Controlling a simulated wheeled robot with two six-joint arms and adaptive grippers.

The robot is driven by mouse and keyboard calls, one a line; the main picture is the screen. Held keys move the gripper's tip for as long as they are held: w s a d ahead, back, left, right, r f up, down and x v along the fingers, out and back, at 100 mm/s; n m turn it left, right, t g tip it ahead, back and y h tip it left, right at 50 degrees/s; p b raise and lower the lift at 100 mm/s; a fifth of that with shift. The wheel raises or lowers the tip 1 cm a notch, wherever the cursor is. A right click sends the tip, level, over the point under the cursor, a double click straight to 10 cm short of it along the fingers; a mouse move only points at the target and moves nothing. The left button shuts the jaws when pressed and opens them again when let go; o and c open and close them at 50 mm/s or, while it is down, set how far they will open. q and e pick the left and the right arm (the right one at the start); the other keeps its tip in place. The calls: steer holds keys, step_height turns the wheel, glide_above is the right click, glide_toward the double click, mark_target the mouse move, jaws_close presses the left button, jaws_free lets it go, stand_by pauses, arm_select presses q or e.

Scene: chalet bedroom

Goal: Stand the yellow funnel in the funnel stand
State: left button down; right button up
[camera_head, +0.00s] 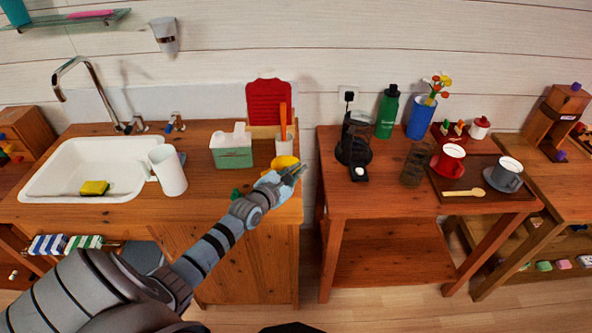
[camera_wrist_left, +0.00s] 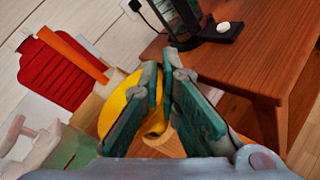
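The yellow funnel (camera_head: 284,161) shows at the right end of the sink counter, partly behind my left gripper (camera_head: 296,171). In the left wrist view the funnel (camera_wrist_left: 115,108) lies behind and between the fingers of my left gripper (camera_wrist_left: 162,70). The fingers are nearly together, with yellow filling the narrow gap, so the gripper looks shut on the funnel. Part of the funnel is hidden by one finger. I cannot tell for sure which object is the funnel stand; a black stand-like object (camera_head: 354,150) stands on the right table. My right gripper is not in view.
A white cup (camera_head: 285,145) with an orange-handled tool, a green box (camera_head: 232,155) and a red board (camera_head: 269,103) stand near the funnel. A gap separates the counter from the table (camera_head: 390,198). A green bottle (camera_head: 387,112) and a tray (camera_head: 440,183) with mugs occupy the table.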

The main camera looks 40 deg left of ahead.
arm_select(q)
steer(key=shift+f, duration=0.35)
steer(key=c, duration=2.2)
jaws_free()
steer(key=shift+c, duration=0.2)
steer(key=o, duration=0.5)
step_height(320, 180, up, 10)
steer(key=shift+r, duration=0.1)
